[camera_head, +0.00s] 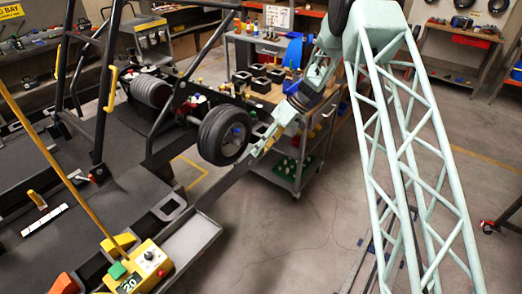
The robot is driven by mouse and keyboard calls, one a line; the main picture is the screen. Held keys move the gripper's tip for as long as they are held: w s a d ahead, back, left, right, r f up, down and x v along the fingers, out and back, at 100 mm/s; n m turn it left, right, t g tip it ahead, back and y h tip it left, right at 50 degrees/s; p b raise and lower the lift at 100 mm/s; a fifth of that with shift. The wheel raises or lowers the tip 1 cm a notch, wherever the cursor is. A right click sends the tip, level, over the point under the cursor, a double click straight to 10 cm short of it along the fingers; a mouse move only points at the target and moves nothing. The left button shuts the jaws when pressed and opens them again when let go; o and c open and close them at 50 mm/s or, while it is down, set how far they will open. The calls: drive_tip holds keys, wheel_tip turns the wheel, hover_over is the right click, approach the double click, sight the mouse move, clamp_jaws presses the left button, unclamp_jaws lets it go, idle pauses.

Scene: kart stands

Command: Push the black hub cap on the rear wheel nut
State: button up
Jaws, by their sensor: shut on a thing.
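The rear wheel (224,136) is a black tyre on the kart, with its outer face turned right toward my arm. A small blue spot shows at its hub, where the wheel nut (237,131) sits; details are too small to make out. My gripper (258,149) is just right of the wheel and slightly below hub height, with its fingers pointing left and down. It is shut on the black hub cap, which is small and mostly hidden by the fingers. A gap seems to remain between the fingers and the hub, but its depth is unclear.
The kart frame (155,130) with dark tubes fills the left. A yellow control box (140,268) is at lower left. The floor (290,235) below the wheel is clear.

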sight(242, 144)
drive_tip(key=shift+f+b, duration=0.1)
drive_tip(key=shift+b, duration=0.45)
drive_tip(key=shift+w+a+b, duration=0.25)
drive_tip(key=shift+w+a, duration=0.65)
drive_tip(key=shift+a, duration=0.25)
drive_tip(key=shift+w+a+b, duration=0.2)
drive_tip(key=shift+w+a, duration=0.65)
drive_tip(key=shift+a, duration=0.3)
drive_tip(key=shift+b, duration=1.2)
idle(1.1)
drive_tip(key=shift+w+a+b, duration=0.2)
drive_tip(key=shift+w+a, duration=0.35)
drive_tip(key=shift+a, duration=0.2)
drive_tip(key=shift+w+a+b, duration=0.15)
drive_tip(key=shift+w+a, duration=0.35)
drive_tip(key=shift+a, duration=0.2)
idle(1.4)
